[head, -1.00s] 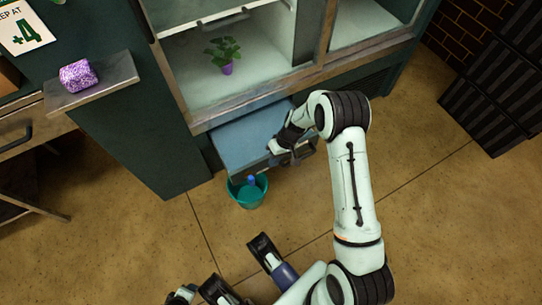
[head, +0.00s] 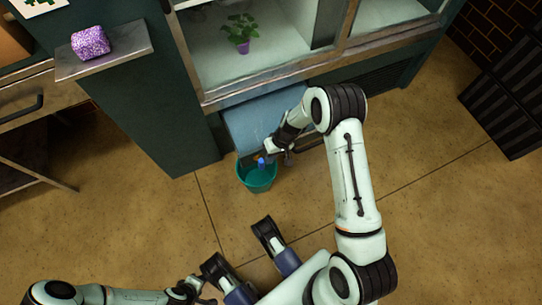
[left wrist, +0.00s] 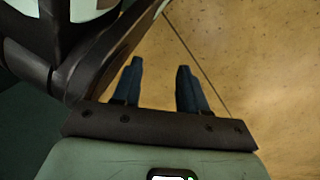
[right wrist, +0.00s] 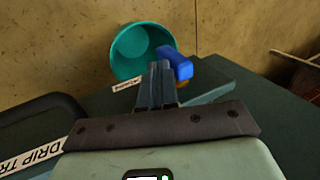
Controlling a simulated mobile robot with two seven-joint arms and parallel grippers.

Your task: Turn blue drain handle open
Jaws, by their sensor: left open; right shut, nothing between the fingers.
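The blue drain handle (right wrist: 178,62) sticks out at the drip tray's front, with a small orange-brown part below it. In the head view the handle (head: 261,162) shows as a small blue spot over the teal bucket (head: 257,179). My right gripper (right wrist: 161,66) is shut and empty. Its fingertips are just left of the handle in the right wrist view; I cannot tell whether they touch. The drip tray (head: 258,122) sits low under the cabinet, partly covered by my right arm. My left gripper (left wrist: 160,75) is open and empty, above bare floor.
The teal bucket (right wrist: 142,50) stands on the floor below the handle. The glass-fronted cabinet (head: 300,88) with a potted plant (head: 240,32) rises behind the tray. Black crates (head: 510,95) stand at the right. The floor in front is mostly clear.

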